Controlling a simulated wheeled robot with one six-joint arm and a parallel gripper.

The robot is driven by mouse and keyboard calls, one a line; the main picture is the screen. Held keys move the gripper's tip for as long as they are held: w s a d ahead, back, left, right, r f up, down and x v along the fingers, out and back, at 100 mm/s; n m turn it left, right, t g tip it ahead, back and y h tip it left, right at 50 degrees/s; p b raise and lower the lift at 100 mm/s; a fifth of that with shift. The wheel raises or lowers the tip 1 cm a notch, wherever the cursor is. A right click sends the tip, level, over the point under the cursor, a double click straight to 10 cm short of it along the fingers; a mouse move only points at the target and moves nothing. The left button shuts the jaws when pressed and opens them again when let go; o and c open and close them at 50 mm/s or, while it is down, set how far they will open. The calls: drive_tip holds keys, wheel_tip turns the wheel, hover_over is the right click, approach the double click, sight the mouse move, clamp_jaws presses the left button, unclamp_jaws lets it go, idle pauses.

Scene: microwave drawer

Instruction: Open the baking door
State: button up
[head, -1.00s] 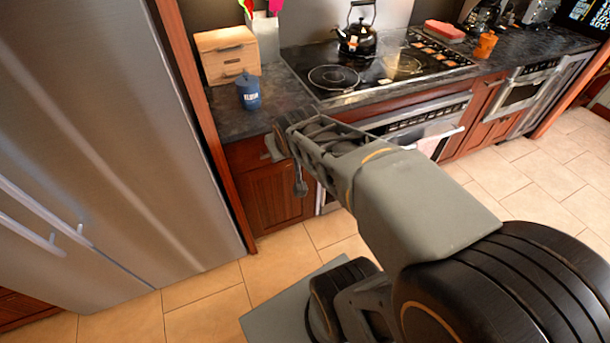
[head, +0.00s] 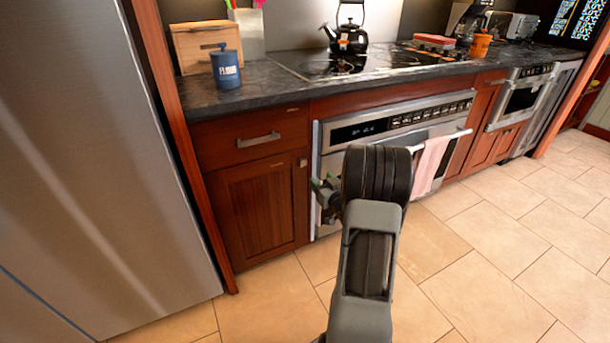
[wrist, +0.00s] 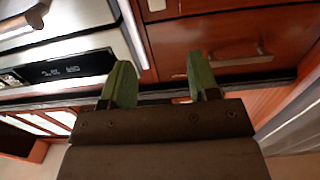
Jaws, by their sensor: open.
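The oven (head: 334,160) is a stainless steel unit under the cooktop, with a lit control panel (head: 400,115) across its top. Its door looks shut, and much of it is hidden behind my arm. A bar handle (head: 455,135) runs across the door, with a pink towel (head: 432,162) hanging on it. My gripper (head: 325,192) is in front of the oven's left edge, partly hidden by my wrist. In the wrist view my gripper (wrist: 161,82) has its two green fingers apart with nothing between them. The oven panel (wrist: 70,68) shows to their left there, tilted.
A wooden cabinet with a drawer handle (head: 258,140) stands left of the oven, beside the steel fridge (head: 90,160). A blue canister (head: 226,70) and a kettle (head: 348,38) are above. The tiled floor (head: 490,240) is clear at right.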

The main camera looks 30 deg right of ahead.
sight(303, 161)
drive_tip(key=w+b, duration=0.1)
drive_tip(key=w, duration=0.3)
drive_tip(key=w+d+b, duration=0.1)
drive_tip(key=w, duration=0.4)
drive_tip(key=w+d+f+b, duration=0.1)
drive_tip(key=w, duration=0.3)
drive_tip(key=shift+w, duration=0.2)
drive_tip(key=shift+c, duration=0.4)
drive_tip(key=shift+r, duration=0.1)
clamp_jaws()
